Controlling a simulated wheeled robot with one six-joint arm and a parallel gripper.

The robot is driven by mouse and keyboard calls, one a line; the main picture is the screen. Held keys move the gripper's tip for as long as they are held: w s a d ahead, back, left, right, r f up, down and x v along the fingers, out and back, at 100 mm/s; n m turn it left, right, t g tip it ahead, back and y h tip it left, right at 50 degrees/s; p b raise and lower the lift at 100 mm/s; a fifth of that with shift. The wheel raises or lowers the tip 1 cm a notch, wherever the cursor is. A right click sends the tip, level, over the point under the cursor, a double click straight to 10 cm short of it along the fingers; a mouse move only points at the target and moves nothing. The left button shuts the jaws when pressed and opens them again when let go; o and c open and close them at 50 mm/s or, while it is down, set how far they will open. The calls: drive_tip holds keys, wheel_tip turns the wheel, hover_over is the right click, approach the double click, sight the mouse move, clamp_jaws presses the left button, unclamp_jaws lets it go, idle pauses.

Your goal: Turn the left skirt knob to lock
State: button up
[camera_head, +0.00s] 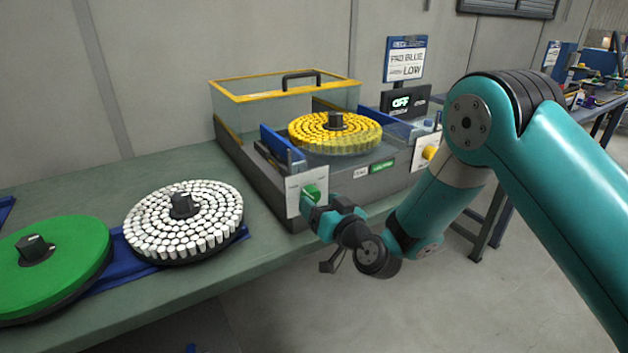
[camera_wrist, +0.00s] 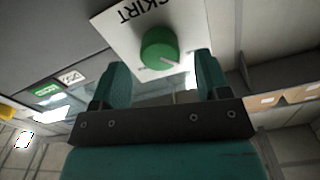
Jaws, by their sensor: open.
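The left skirt knob (camera_head: 311,194) is green and sits on a white plate (camera_head: 293,186) at the front left corner of the grey machine. In the wrist view the knob (camera_wrist: 159,48) shows close up, with a pale pointer mark at its lower right and the word SKIRT upside down on the plate (camera_wrist: 118,27). My gripper (camera_wrist: 158,80) is open, with one teal finger on each side below the knob. The fingers appear apart from it. In the head view my gripper (camera_head: 322,211) is just in front of the knob, and its fingertips are partly hidden.
The machine (camera_head: 235,165) carries a disc of yellow pieces (camera_head: 336,134) and a yellow-rimmed clear cover (camera_head: 230,98). A yellow knob (camera_head: 430,153) is on its right front. A disc of white pieces (camera_head: 184,220) and a green disc (camera_head: 55,268) lie on the bench (camera_head: 190,285). Floor in front is clear.

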drive_tip(key=shift+p+x, duration=0.9)
drive_tip(key=shift+x, duration=0.55)
drive_tip(key=shift+c, duration=0.4)
drive_tip(key=c, duration=0.8)
drive_tip(key=shift+c, duration=0.2)
